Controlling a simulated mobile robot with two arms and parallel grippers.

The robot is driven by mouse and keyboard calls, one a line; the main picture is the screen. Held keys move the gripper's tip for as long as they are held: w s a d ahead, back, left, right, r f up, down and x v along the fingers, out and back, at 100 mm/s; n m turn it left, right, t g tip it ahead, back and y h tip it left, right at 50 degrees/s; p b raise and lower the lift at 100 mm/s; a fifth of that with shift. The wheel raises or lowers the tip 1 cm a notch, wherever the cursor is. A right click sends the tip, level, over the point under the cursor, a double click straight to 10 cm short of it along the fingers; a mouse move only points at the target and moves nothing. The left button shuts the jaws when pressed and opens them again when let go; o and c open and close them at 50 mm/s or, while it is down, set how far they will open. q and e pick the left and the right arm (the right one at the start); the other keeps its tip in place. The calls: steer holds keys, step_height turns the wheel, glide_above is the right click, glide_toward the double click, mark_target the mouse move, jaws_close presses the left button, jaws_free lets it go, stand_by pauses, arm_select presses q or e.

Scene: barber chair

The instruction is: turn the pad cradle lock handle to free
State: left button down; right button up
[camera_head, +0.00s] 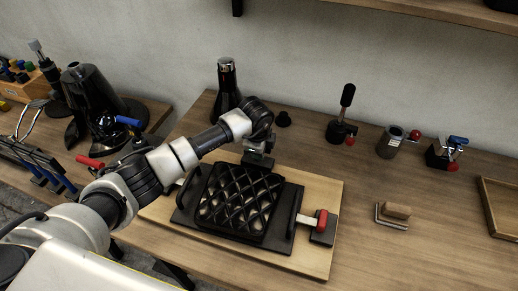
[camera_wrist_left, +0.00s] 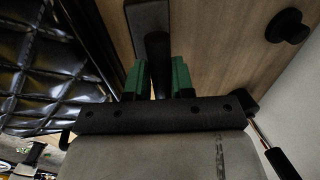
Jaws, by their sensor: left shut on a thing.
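A black quilted pad (camera_head: 240,200) lies in a dark flat cradle (camera_head: 283,209) on a pale wooden board (camera_head: 318,258). My left gripper (camera_head: 258,160) is at the pad's far edge. In the left wrist view its green-padded fingers (camera_wrist_left: 157,78) are shut on a dark handle (camera_wrist_left: 156,55), which rises at a dark plate (camera_wrist_left: 148,15). The fingers and gripper body hide part of the handle, and its lock position cannot be read. The quilted pad (camera_wrist_left: 45,60) shows at the left there. A red-tipped lever (camera_head: 321,222) sits at the cradle's right end.
Behind the board stand a black bottle (camera_head: 227,85) and a small black knob (camera_head: 283,119). A black upright lever (camera_head: 346,100), a grey cup (camera_head: 389,142) and a blue-handled clamp (camera_head: 446,150) stand along the back right. The table's front right is clear.

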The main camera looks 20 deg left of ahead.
arm_select(q)
steer(key=shift+w+r, duration=0.2)
steer(key=shift+r, duration=0.1)
steer(key=c, duration=1.2)
jaws_free()
steer(key=shift+c, duration=0.2)
steer(key=shift+o, duration=1)
steer(key=shift+f, duration=0.2)
steer(key=shift+s, duration=0.1)
step_height(320, 180, up, 11)
steer(key=s+b, duration=0.2)
steer(key=shift+f, duration=0.2)
